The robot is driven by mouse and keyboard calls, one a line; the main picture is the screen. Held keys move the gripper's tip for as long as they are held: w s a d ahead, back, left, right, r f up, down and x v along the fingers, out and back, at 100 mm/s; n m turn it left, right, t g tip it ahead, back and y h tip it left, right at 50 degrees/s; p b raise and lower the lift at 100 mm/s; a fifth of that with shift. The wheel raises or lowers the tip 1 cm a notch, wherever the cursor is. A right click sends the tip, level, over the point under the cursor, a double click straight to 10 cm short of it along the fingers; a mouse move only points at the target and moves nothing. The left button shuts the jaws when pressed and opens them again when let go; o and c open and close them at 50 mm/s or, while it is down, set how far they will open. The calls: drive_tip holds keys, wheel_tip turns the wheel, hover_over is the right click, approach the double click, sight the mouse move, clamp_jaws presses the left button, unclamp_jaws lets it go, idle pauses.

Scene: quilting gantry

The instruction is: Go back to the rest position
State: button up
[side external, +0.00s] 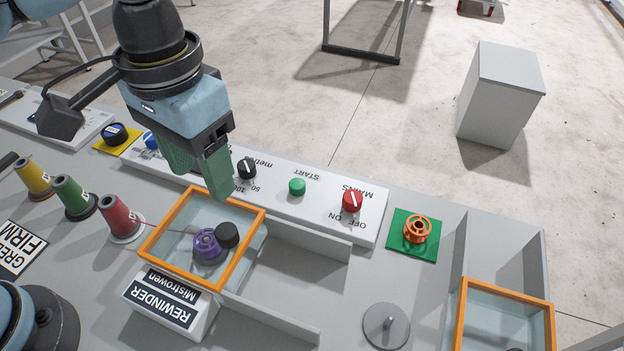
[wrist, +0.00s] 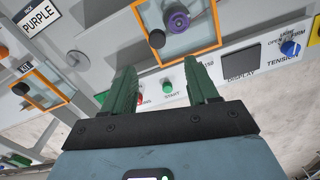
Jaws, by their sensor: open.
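My gripper (side external: 200,172) has two green fingers and hangs above the back of the control panel strip (side external: 318,218), beside the orange-framed rewinder box (side external: 253,247). In the wrist view its fingers (wrist: 164,75) stand well apart with nothing between them; the green start button (wrist: 167,87) shows beyond the gap. A purple bobbin (side external: 208,246) sits inside the rewinder box next to a black knob (side external: 227,235), with a thread running to it from the red spool (side external: 119,218). My gripper appears clear of these things.
Yellow (side external: 34,177) and green (side external: 73,196) spools stand at left. The panel carries a red mains knob (side external: 352,201). An orange bobbin (side external: 416,229) sits on a green pad (side external: 400,245). Another orange-framed box (side external: 458,320) is at right. Open floor lies behind the bench.

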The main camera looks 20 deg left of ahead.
drive_tip(key=shift+r, duration=0.15)
drive_tip(key=w+a+f+n+t, duration=0.1)
drive_tip(key=a+f+t, duration=0.1)
drive_tip(key=a, duration=0.5)
drive_tip(key=w+a+f+t, duration=0.1)
drive_tip(key=w+a+t, duration=0.1)
drive_tip(key=a, duration=0.5)
drive_tip(key=w+a+f+n+t, duration=0.1)
drive_tip(key=a+f+t, duration=0.1)
drive_tip(key=a, duration=0.5)
drive_tip(key=shift+w+a+f+n+t, duration=0.15)
drive_tip(key=shift+w+f+n+t, duration=0.15)
drive_tip(key=shift+t, duration=0.3)
drive_tip(key=shift+o, duration=0.2)
